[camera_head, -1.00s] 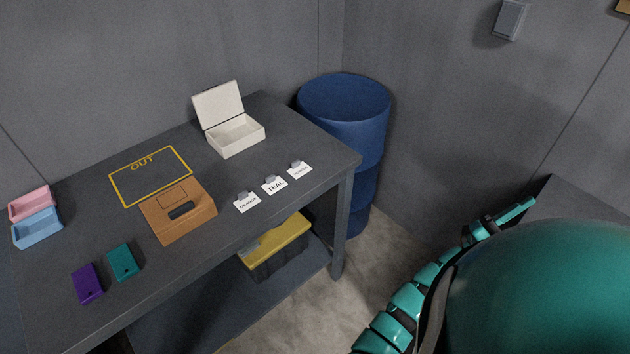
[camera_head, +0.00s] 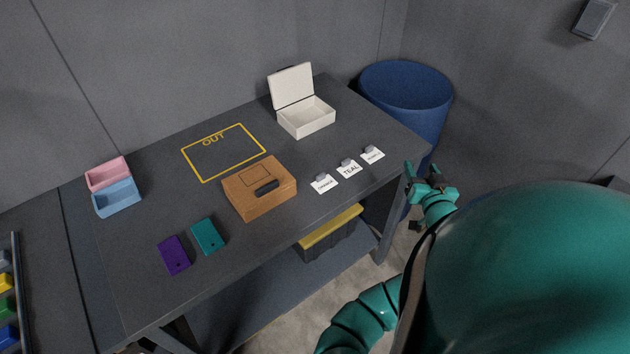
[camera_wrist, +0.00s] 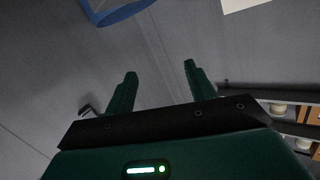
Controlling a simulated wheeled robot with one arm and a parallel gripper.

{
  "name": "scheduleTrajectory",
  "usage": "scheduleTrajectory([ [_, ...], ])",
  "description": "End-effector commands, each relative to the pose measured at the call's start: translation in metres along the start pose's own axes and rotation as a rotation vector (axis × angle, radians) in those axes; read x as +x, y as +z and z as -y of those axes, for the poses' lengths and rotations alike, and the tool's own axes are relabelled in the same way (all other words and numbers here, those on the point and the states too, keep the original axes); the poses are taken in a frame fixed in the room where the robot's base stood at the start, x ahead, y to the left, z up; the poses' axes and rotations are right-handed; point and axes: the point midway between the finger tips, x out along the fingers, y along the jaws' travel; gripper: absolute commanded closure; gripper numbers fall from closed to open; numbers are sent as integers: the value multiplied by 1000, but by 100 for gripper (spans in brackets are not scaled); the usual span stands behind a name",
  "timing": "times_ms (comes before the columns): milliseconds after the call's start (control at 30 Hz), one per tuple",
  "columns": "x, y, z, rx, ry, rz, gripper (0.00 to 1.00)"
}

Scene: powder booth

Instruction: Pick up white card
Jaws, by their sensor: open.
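Three white cards with grey clips stand in a row near the front right of the table. The left card (camera_head: 324,186) seems to read ORANGE, the middle card (camera_head: 349,171) reads TEAL, and the right card (camera_head: 373,156) has lettering too small to read. My gripper (camera_head: 432,172) is just off the table's right end, to the right of the cards and apart from them. In the wrist view my gripper (camera_wrist: 159,72) is open, with nothing between its two fingers. No card is recognisable in the wrist view.
On the dark table (camera_head: 150,165) are an open white box (camera_head: 307,120), a brown case (camera_head: 258,190), purple (camera_head: 174,254) and teal (camera_head: 207,236) items, pink (camera_head: 107,174) and blue (camera_head: 117,198) trays, and a clear OUT outline. A blue barrel (camera_head: 420,98) stands behind the right end.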

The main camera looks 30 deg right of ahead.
Motion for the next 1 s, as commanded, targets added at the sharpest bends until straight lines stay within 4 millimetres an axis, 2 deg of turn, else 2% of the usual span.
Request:
scheduleTrajectory([
  [100, -2, 27, 44, -97, -186, 122, 45],
  [200, -8, 52, 78, -171, -339, 211, 45],
  [367, -22, 82, 113, -262, -514, 302, 45],
  [533, -25, 90, 122, -330, -569, 312, 45],
  [1000, -2, 102, 133, -336, -564, 309, 45],
])
